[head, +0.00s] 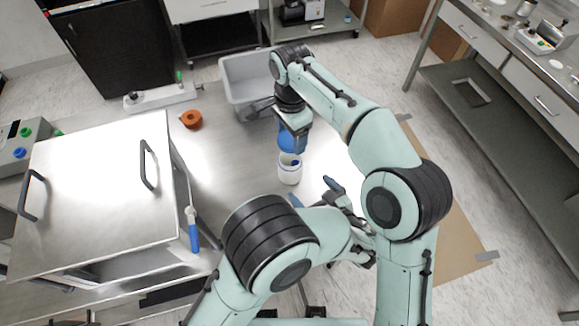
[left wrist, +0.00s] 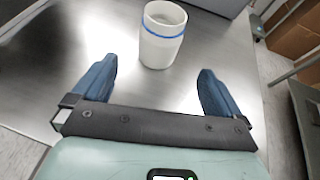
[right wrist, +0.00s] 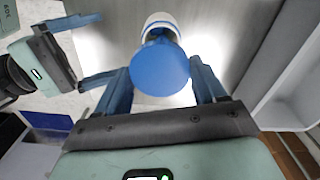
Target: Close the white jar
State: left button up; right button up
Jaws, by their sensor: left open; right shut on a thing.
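The white jar (head: 290,172) stands upright on the steel table with its top uncovered. In the left wrist view the jar (left wrist: 160,45) has a blue stripe near its rim. My left gripper (head: 314,193) is open and empty, with the jar a short way ahead of its fingers (left wrist: 157,85). My right gripper (right wrist: 161,85) is shut on a round blue lid (right wrist: 160,68). In the head view the lid is near the jar's rim, partly hidden by the fingers. In the right wrist view the lid covers part of the jar (right wrist: 162,22).
A grey bin (head: 243,75) stands behind the jar. A large metal box (head: 95,195) with black handles fills the left side. The table between the box and the jar is clear.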

aim_at(285, 162)
pick_arm(q)
jog(key=shift+w, duration=0.1)
jog(key=x, duration=1.2)
jog(key=shift+f, duration=0.1)
pick_arm(e)
jog(key=shift+w, duration=0.1)
pick_arm(q)
jog(key=c, duration=1.4)
jog(key=shift+c, duration=0.2)
pick_arm(e)
jog(key=shift+a+f, duration=0.1)
jog(key=shift+f, duration=2.45)
